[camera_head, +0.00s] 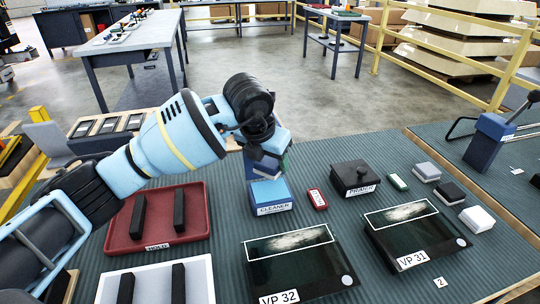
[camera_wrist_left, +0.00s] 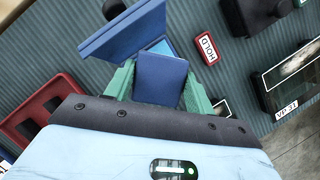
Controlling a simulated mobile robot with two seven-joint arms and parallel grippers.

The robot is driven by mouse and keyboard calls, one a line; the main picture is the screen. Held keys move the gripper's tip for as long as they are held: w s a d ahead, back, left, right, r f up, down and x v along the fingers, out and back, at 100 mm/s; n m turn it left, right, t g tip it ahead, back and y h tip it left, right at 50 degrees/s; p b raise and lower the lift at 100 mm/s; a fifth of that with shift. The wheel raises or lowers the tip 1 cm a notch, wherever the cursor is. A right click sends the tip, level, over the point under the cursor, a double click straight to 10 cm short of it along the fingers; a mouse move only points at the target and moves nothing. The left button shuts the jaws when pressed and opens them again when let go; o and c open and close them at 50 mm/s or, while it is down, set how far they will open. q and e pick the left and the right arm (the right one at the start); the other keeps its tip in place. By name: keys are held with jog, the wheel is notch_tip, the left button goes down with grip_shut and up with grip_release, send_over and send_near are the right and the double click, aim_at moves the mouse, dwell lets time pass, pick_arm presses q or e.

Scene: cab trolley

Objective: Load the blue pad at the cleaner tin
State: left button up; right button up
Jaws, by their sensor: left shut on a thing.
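My left gripper (camera_head: 268,150) is just above and behind the cleaner tin (camera_head: 270,196), its fingers pointing down. In the left wrist view its green fingers (camera_wrist_left: 158,88) are shut on the blue pad (camera_wrist_left: 161,75), which sits between them. The tin has a light blue top face and a white CLEANER label. A dark blue upright panel (camera_wrist_left: 125,30), which looks like the tin's raised lid, stands beside the pad. A little of the light blue face shows past the pad. The pad appears above the tin; I cannot tell whether they touch. My right gripper is not in view.
A red HOLD tray (camera_head: 197,213) with black bars lies left of the tin. A small red HOLD block (camera_head: 317,199) and a black PRIMER tin (camera_head: 356,174) stand right. Panels VP 32 (camera_head: 300,268) and VP 31 (camera_head: 416,236) lie in front. Grey, black and white blocks (camera_head: 477,219) lie far right.

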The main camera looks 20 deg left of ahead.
aim_at(272, 187)
pick_arm(q)
jog(key=shift+f+b, duration=0.3)
jog(key=shift+f, duration=0.25)
jog(key=shift+f+b, duration=0.5)
jog(key=shift+f, duration=0.3)
notch_tip(272, 187, down, 3)
jog(key=shift+r+b, duration=0.1)
jog(key=shift+b, duration=0.9)
jog(key=shift+f, duration=0.25)
jog(key=shift+f, duration=0.25)
jog(key=shift+f+b, duration=0.25)
jog(key=shift+b, duration=0.1)
